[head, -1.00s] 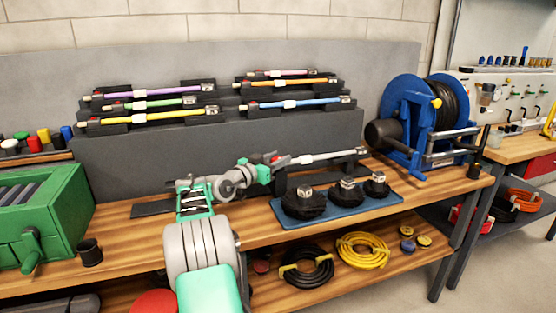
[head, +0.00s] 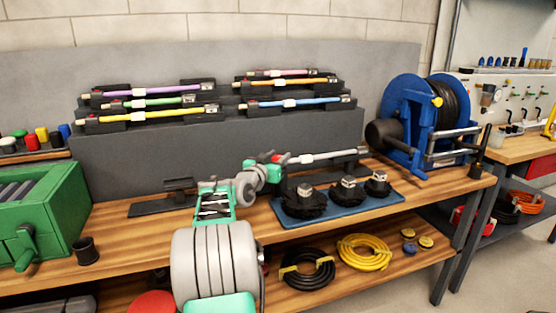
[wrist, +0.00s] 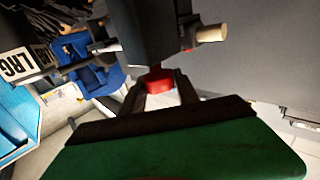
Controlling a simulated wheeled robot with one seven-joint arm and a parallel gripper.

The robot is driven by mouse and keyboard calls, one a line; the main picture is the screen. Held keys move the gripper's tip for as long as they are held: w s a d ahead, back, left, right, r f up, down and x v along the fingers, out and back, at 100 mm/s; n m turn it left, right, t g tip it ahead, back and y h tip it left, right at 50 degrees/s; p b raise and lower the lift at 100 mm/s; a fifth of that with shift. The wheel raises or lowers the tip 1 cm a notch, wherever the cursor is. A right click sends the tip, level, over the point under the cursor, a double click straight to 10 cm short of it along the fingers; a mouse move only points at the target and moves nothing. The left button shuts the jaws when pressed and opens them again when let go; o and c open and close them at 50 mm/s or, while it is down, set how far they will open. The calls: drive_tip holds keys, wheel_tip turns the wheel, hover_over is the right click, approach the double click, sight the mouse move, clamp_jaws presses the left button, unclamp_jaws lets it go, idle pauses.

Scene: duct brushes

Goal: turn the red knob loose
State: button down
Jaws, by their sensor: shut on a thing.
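The red knob (wrist: 157,77) shows in the wrist view between the two dark fingers of my gripper (wrist: 161,92). My gripper is shut on it. In the head view the red knob (head: 279,158) is a small red patch at the left end of a white rod (head: 325,157), which lies level in a dark holder on the bench. My gripper (head: 270,158) reaches it from the left and partly hides it. I cannot tell how far the knob is turned.
Several black brushes stand on a blue mat (head: 365,208) just in front of the rod. A blue hose reel (head: 400,105) is to the right, and a rack (head: 230,160) with coloured rods is behind. A green box (head: 40,220) and black cup (head: 85,250) are at left.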

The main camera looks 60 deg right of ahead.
sight(275, 159)
drive_tip(key=c, duration=0.9)
unclamp_jaws()
drive_tip(key=a, duration=0.7)
drive_tip(key=shift+a, duration=0.4)
